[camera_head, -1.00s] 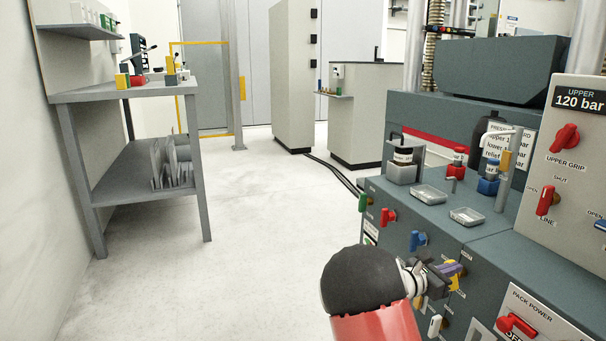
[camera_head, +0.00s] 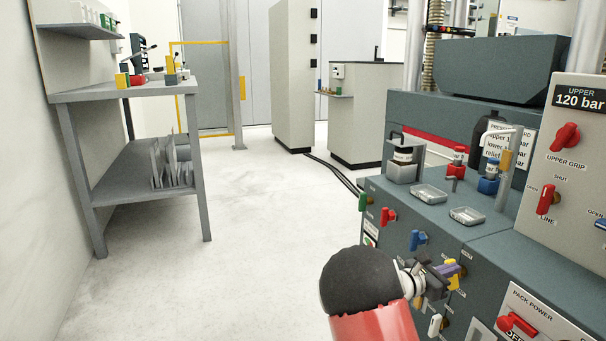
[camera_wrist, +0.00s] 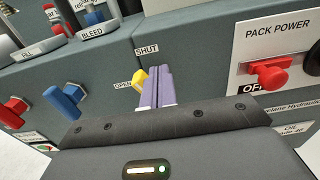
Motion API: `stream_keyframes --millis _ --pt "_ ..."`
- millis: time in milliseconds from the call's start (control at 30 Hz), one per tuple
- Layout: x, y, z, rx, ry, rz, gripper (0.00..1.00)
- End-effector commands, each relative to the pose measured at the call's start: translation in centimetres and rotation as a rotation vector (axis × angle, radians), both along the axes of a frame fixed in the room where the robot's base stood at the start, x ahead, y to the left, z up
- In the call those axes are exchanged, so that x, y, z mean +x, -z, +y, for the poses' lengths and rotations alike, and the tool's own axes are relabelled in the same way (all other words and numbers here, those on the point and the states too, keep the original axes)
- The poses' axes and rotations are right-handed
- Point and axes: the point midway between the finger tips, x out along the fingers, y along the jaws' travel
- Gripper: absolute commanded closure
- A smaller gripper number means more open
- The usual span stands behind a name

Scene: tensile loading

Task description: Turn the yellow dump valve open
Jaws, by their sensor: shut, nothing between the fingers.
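The yellow dump valve (camera_head: 453,265) is on the front face of the teal console, partly hidden behind my gripper. In the wrist view, the yellow valve (camera_wrist: 139,76) shows just left of my finger tips, beside the OPEN label, with the SHUT label above. My gripper (camera_head: 449,268) has purple fingers, pressed together with nothing between them. In the wrist view, my gripper (camera_wrist: 158,71) points at the panel right beside the valve. I cannot tell whether the fingers touch the handle, and its full angle is hidden.
A blue valve (camera_head: 418,239), a red valve (camera_head: 388,216) and a green valve (camera_head: 363,202) are left of the yellow one. The red pack power switch (camera_head: 516,324) is at lower right. Clear trays (camera_head: 467,216) sit on the console.

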Motion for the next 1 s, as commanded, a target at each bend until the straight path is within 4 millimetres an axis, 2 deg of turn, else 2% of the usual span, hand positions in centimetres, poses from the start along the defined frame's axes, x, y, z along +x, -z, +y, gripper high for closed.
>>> stream_keyframes --millis 367,1000 --pt "0.4 -0.3 0.1 0.000 0.000 0.001 1.00" --pt "2.1 -0.5 0.8 0.000 -0.001 0.001 1.00"
